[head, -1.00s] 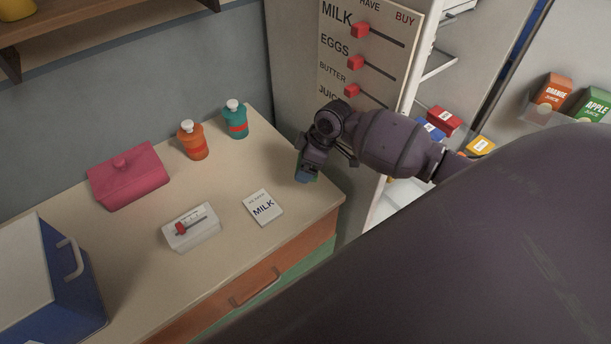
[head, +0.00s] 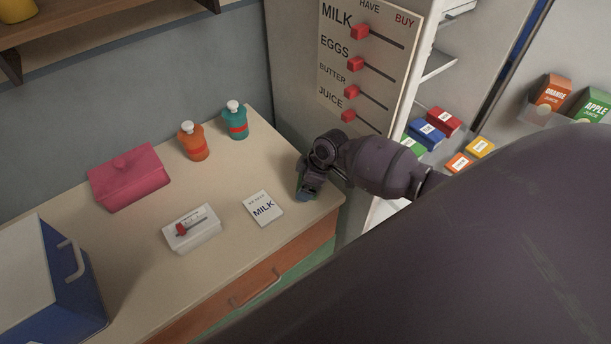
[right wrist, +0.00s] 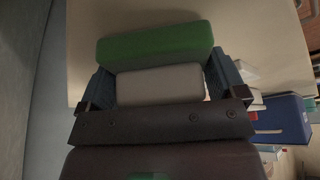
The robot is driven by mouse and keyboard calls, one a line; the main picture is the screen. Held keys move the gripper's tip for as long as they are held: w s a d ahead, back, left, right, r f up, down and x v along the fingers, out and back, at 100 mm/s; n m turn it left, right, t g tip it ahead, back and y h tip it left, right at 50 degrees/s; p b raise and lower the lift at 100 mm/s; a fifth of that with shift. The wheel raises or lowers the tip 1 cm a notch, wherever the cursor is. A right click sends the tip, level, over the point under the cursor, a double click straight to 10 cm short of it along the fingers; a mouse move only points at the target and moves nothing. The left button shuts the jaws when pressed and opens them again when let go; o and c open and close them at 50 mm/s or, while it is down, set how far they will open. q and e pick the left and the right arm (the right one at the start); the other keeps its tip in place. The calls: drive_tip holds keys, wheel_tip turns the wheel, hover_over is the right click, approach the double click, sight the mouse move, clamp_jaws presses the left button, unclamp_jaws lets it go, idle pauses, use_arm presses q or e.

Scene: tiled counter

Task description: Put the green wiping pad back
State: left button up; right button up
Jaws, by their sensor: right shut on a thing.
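My right gripper (head: 305,192) is at the right end of the counter, low over or at its surface. In the right wrist view the gripper (right wrist: 160,82) is shut on the green wiping pad (right wrist: 155,45), with a pale grey block part (right wrist: 160,86) between the fingers and the green part beyond it. The pad is mostly hidden by the gripper in the head view, so I cannot tell if it touches the counter. My left gripper is not in view.
On the counter (head: 130,255) are a white card reading MILK (head: 262,208), a white box with a red slider (head: 191,229), a pink lidded box (head: 129,180), orange (head: 193,143) and teal (head: 235,121) bottles, and a blue cooler (head: 70,280). A slider board (head: 365,60) stands behind.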

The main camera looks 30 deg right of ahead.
drive_tip(key=shift+f, duration=0.1)
drive_tip(key=o, duration=0.6)
drive_tip(key=v, duration=1.2)
drive_tip(key=s+a+f, duration=0.1)
drive_tip(key=f, duration=0.1)
drive_tip(key=s+a+f+m+t, duration=0.1)
drive_tip(key=f, duration=0.1)
drive_tip(key=s+a+f+m+t, duration=0.1)
drive_tip(key=s+a+f, duration=0.1)
drive_tip(key=shift+s+f+b, duration=0.1)
drive_tip(key=shift+f+b, duration=0.2)
drive_tip(key=shift+b, duration=0.05)
drive_tip(key=s+f+m+t, duration=0.1)
drive_tip(key=s+a+f, duration=0.1)
drive_tip(key=s+a+f+m+t, duration=0.1)
drive_tip(key=s, duration=0.1)
drive_tip(key=shift+m+t, duration=0.3)
drive_tip(key=s+a+m+t+h, duration=0.1)
drive_tip(key=s+m+t+h, duration=0.2)
drive_tip(key=s, duration=0.7)
drive_tip(key=shift+f+m+t+h, duration=0.3)
drive_tip(key=shift+m+t, duration=0.1)
drive_tip(key=shift+m, duration=0.3)
